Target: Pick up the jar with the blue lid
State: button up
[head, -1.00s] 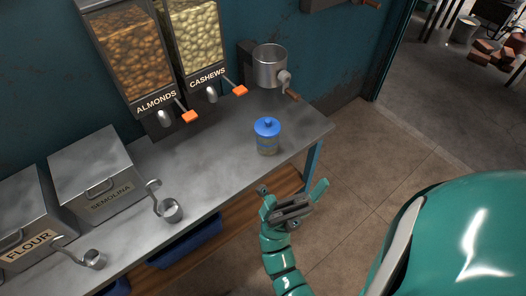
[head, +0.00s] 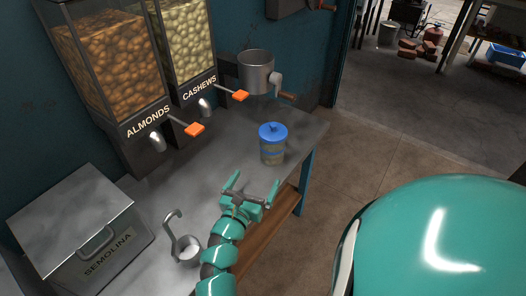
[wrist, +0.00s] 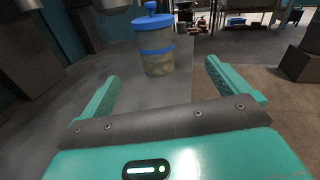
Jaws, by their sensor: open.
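The jar with the blue lid (head: 272,146) stands upright on the grey metal counter, near its right end. Its body is see-through with pale contents and a blue band. It also shows in the wrist view (wrist: 155,50), ahead of the fingers and slightly left of the middle between them. My gripper (head: 253,186) is open and empty, nearer to me than the jar and a little to its left in the head view. In the wrist view my gripper (wrist: 162,82) has its two green fingers wide apart, with a gap between them and the jar.
A metal mill (head: 257,72) is behind the jar. A semolina bin (head: 85,235) and a scoop (head: 185,247) are at the left. Floor lies beyond the right edge.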

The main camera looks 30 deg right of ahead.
aim_at(269, 148)
jog(key=shift+w+r+m+t, duration=0.15)
jog(key=shift+w+m+t, duration=0.15)
jog(key=shift+m, duration=0.1)
jog(key=shift+w+d, duration=0.1)
jog(key=p+x, duration=0.2)
jog(key=x, duration=0.8)
jog(key=shift+w+d, duration=0.2)
jog(key=shift+d, duration=0.15)
jog(key=shift+f+p+x, duration=0.15)
jog(key=shift+p+x, duration=0.1)
jog(key=shift+x, duration=1.25)
jog(key=shift+f+p+x, duration=0.2)
jog(key=shift+p+x, duration=0.05)
jog(key=shift+x, duration=1.3)
jog(key=shift+w+a, duration=0.1)
jog(key=shift+a, duration=0.05)
jog(key=shift+c, duration=0.4)
jog(key=c, duration=1.1)
